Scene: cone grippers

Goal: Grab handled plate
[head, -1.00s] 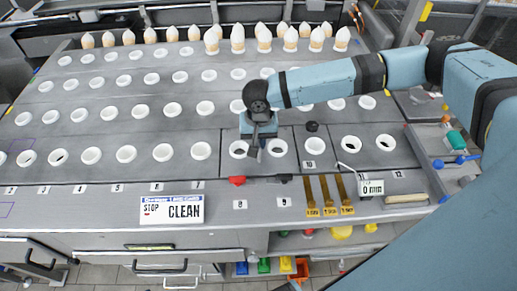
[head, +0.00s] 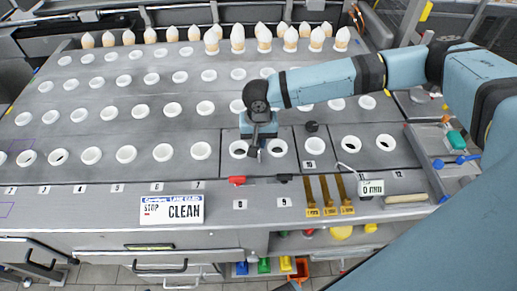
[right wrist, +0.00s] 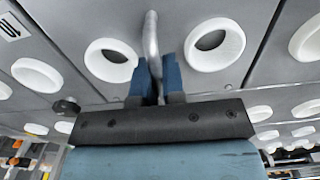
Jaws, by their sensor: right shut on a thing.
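The handled plate (head: 236,167) is a grey panel with two white-rimmed holes, set among similar panels in the worktop. My right gripper (head: 254,153) reaches down between the two holes and is shut on the plate's handle. In the right wrist view the blue fingers (right wrist: 155,75) stand on either side of the silver bar handle (right wrist: 151,35), with one white ring to each side. The finger bodies hide the lower part of the handle. The plate looks level with the panels around it. My left gripper is not in view.
Rows of white-rimmed holes cover the worktop, with cone-shaped items (head: 238,38) at the back.

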